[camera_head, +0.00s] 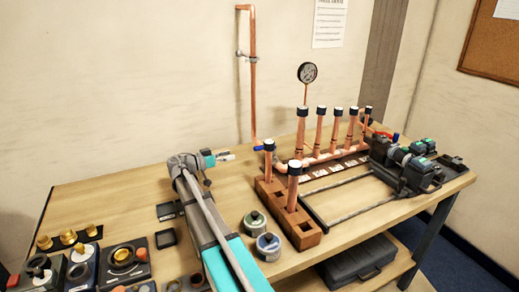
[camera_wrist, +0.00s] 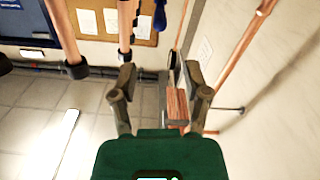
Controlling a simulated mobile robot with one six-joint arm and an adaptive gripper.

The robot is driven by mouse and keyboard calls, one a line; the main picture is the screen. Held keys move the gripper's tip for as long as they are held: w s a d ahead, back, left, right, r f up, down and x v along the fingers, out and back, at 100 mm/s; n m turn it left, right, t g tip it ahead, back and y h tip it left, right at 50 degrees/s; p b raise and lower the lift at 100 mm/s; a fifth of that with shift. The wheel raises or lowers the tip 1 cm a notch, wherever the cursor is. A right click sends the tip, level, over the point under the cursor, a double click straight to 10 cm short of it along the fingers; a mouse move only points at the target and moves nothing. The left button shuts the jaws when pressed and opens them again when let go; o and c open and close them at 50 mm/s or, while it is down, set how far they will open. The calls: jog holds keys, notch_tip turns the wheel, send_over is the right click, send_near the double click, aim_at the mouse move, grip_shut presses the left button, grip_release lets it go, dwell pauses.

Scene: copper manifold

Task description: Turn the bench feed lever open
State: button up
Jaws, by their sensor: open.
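A small blue lever (camera_head: 258,148) sits at the left end of the copper manifold (camera_head: 318,158), by the foot of the upright wall pipe.
Capped copper stubs rise from the manifold, with a gauge (camera_head: 307,72) behind. A wooden block (camera_head: 306,236) with upright pipes stands in front. Round tins (camera_head: 268,246) and trays of fittings (camera_head: 122,264) lie nearer. A copper wall pipe (camera_head: 253,90) rises behind.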

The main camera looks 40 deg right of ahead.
aim_at(260, 147)
jog(key=x, duration=1.3)
jog(key=shift+d, duration=0.35)
grip_shut()
